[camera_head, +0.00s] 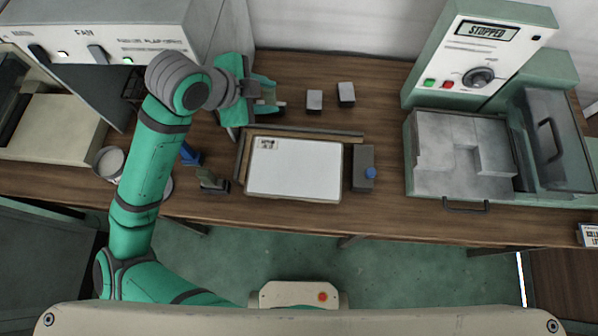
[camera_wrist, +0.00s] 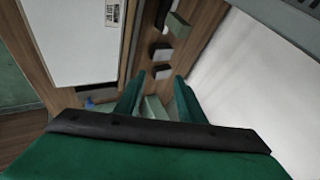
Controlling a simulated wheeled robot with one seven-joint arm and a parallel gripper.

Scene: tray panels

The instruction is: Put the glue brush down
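My gripper (camera_head: 268,94) is above the back of the bench, behind the white panel's left end, with its fingers apart. Its two green fingers also show in the wrist view (camera_wrist: 157,95). A pale green shape lies between them in that view; I cannot tell whether it is a block beyond or part of the gripper. I see no brush clearly between the fingers. A small blue thing (camera_head: 190,155) stands left of the panel, partly behind my arm; I cannot tell whether it is the glue brush. A small dark holder-like piece (camera_head: 213,182) is next to it.
A white panel (camera_head: 295,168) lies in a wooden frame, beside a grey box (camera_head: 361,168) with a blue knob. Two grey blocks (camera_head: 314,100) (camera_head: 346,93) stand behind. A round pot (camera_head: 110,161) is left. A green machine (camera_head: 458,150) reading STOPPED fills the right.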

